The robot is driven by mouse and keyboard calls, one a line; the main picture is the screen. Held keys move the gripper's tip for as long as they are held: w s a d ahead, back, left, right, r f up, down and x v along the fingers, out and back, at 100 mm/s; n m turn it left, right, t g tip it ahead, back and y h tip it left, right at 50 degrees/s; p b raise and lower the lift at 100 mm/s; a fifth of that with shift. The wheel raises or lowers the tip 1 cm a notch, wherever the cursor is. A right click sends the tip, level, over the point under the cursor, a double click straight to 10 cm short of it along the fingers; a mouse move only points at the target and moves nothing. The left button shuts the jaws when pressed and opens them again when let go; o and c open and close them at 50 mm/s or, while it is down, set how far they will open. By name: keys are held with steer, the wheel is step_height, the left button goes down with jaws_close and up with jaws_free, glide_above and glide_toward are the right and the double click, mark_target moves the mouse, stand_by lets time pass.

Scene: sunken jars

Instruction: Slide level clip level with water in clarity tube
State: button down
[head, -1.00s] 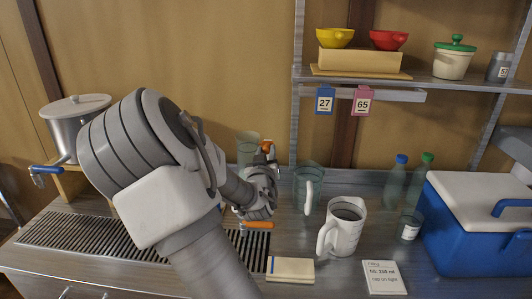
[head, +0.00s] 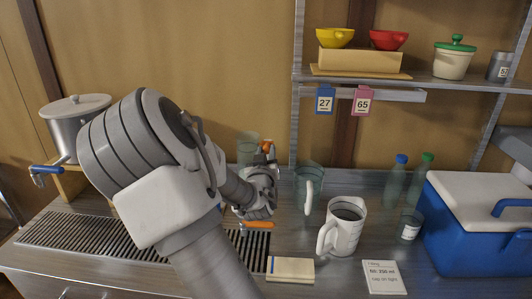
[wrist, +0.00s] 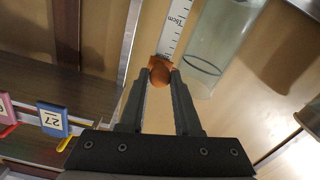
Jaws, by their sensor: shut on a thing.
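The clarity tube (head: 248,148) is a clear cylinder behind my gripper (head: 266,160) in the head view, mostly hidden low down by my arm. In the wrist view the tube (wrist: 220,45) lies beside a white centimetre scale (wrist: 176,28). The orange level clip (wrist: 160,72) sits at the scale's edge, between the fingertips of my gripper (wrist: 159,74), which is shut on it. The clip (head: 267,147) also shows in the head view. A dark curved line crosses the tube near the clip's height; I cannot tell whether it is the water surface.
A clear jug (head: 308,190) and a white measuring jug (head: 341,228) stand right of my gripper. An orange handle (head: 257,225) is below it, near the slatted drain (head: 90,236). The blue cooler (head: 470,235) is at right. The shelf (head: 430,83) carries bowls and hanging tags.

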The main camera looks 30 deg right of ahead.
stand_by(0.5)
step_height(320, 180, down, 11)
steer(key=b, duration=1.1)
steer(key=shift+f, duration=0.15)
steer(key=c, duration=0.6)
jaws_free()
